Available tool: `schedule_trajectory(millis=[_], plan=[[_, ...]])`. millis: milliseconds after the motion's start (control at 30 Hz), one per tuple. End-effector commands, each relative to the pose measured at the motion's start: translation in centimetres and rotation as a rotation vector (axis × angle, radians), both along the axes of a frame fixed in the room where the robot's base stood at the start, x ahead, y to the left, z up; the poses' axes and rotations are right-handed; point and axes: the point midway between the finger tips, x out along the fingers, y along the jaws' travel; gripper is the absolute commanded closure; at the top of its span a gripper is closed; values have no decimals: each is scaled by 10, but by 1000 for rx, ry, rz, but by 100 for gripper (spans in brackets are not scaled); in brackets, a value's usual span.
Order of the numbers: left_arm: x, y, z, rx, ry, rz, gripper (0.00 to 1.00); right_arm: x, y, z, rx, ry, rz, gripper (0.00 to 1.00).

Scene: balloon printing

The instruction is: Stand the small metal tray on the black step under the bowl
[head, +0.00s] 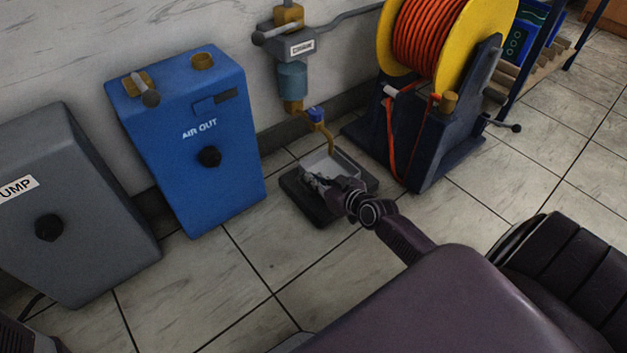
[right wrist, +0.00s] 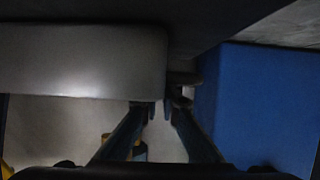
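The small metal tray (head: 340,166) is pale grey and shallow. It is at the black step (head: 303,206), a low dark block on the floor; whether it rests fully on it I cannot tell. The blue-grey bowl (head: 293,80) hangs on the wall unit above, with a bent brass pipe (head: 325,134) below it. My right gripper (head: 312,181) is at the tray's near left side, its fingers overlapping the tray. In the right wrist view, the fingertips (right wrist: 163,106) are close together by a pale grey surface; whether they pinch it is unclear. My left gripper is not recognisable.
A blue AIR OUT box (head: 200,150) stands left of the step, and a grey pump box (head: 70,200) farther left. A yellow reel with orange hose (head: 430,45) on a dark stand (head: 440,150) is close on the right. The tiled floor in front is clear.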

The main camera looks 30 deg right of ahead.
Motion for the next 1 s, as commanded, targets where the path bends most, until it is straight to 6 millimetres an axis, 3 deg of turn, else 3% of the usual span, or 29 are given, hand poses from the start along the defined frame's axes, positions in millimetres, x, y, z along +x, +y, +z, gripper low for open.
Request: schedule_trajectory(millis=[167, 200, 333, 700, 1000], plan=[[0, 0, -4, 0, 0, 0, 60, 0, 0, -4, -1, -2, 0, 100], [0, 0, -2, 0, 0, 0, 60, 0, 0, -3, 0, 0, 0, 92], [0, 0, -2, 0, 0, 0, 60, 0, 0, -3, 0, 0, 0, 78], [0, 0, 3, 0, 1, 0, 60, -1, 0, 3, 0, 0, 0, 78], [1, 0, 37, 0, 1, 1, 60, -51, -4, 25, -3, 5, 2, 78]])
